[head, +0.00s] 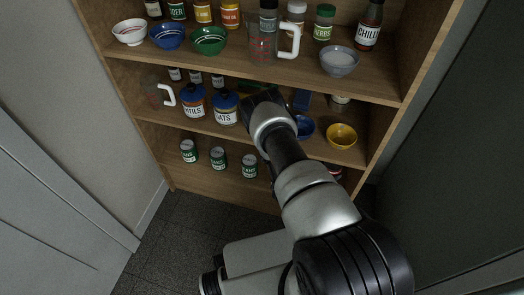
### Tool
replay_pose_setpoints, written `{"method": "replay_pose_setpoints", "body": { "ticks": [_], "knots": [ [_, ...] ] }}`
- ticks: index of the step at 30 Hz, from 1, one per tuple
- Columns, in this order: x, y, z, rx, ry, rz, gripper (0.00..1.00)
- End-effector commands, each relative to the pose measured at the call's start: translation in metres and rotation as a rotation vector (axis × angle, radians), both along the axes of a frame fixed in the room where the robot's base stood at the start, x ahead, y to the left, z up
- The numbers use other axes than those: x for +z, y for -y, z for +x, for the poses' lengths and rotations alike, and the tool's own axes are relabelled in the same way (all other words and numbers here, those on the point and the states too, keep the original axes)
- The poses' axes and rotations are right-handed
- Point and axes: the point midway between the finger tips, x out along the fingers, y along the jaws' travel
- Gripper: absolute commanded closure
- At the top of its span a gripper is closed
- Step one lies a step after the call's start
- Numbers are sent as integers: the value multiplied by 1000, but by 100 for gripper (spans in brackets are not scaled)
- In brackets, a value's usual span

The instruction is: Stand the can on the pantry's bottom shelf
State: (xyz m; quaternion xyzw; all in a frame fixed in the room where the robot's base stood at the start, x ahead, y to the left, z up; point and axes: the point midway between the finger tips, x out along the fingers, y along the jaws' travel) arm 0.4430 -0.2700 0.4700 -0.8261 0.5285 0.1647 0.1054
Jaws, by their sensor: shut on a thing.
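Three green-labelled cans stand upright on the pantry's bottom shelf (205,171): a left can (188,151), a middle can (218,158) and a right can (250,166). I cannot tell whether one of them is the task's can. My arm reaches from the lower right up to the front of the middle shelf, left of the yellow bowl. My gripper's fingers and anything between them are hidden behind my arm.
The middle shelf holds a glass measuring cup (157,93), blue-lidded jars (225,108) and a yellow bowl (342,135). Bowls, spices and a measuring jug (263,48) crowd the shelf above. A red-topped item (335,171) stands low right. My arm hides part of the bottom shelf.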

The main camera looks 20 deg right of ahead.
Motion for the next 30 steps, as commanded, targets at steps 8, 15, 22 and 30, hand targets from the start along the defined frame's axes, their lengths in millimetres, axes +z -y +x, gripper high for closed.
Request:
{"method": "replay_pose_setpoints", "body": {
  "ticks": [8,15,22,30],
  "knots": [
    [-2,0,0,1,1,-2,86],
    [-45,1,0,0,0,-2,86],
    [-65,0,0,1,1,-2,86],
    [-99,0,0,1,2,-1,86]
  ]
}}
